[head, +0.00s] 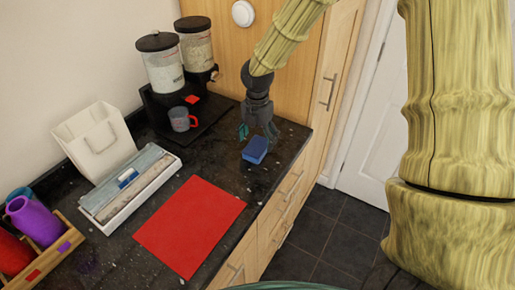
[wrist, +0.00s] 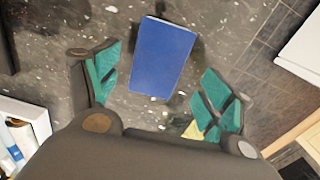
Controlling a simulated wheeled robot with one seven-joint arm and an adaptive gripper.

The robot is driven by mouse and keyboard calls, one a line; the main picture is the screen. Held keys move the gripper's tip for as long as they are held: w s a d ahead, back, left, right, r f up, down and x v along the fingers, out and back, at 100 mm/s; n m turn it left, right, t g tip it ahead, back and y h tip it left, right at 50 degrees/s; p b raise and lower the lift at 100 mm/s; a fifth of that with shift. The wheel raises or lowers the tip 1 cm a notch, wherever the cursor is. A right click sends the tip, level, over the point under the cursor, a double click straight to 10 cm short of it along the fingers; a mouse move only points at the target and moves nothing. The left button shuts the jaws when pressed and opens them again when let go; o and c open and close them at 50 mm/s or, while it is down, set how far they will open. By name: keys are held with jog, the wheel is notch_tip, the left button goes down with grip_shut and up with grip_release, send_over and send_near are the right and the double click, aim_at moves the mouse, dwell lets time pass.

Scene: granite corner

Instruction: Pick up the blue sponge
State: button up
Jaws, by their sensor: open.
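The blue sponge (head: 255,150) lies on the dark granite counter (head: 217,160), near its right edge. In the wrist view the sponge (wrist: 162,57) is a blue block ahead of the fingers and roughly between their lines. My gripper (head: 258,131) is just behind the sponge in the head view, pointing down. In the wrist view my gripper (wrist: 157,95) has its two teal-padded fingers spread wide with nothing between the tips. I cannot tell how high the fingertips are above the counter.
A red mat (head: 190,226) lies in front of the sponge. A grey mug (head: 181,119) and cereal dispensers (head: 163,65) stand behind left. A white tray (head: 130,187), a white bin (head: 96,143) and a wooden crate (head: 66,240) with cups are left. The counter drops to floor at right.

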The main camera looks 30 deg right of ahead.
aim_at(257, 146)
jog(key=shift+w+f+p, duration=0.15)
jog(key=shift+f+p, duration=0.1)
jog(key=shift+f, duration=0.8)
jog(key=shift+w+f+p, duration=0.1)
jog(key=shift+f+p, duration=0.1)
jog(key=shift+f, duration=0.85)
jog(key=c, duration=0.9)
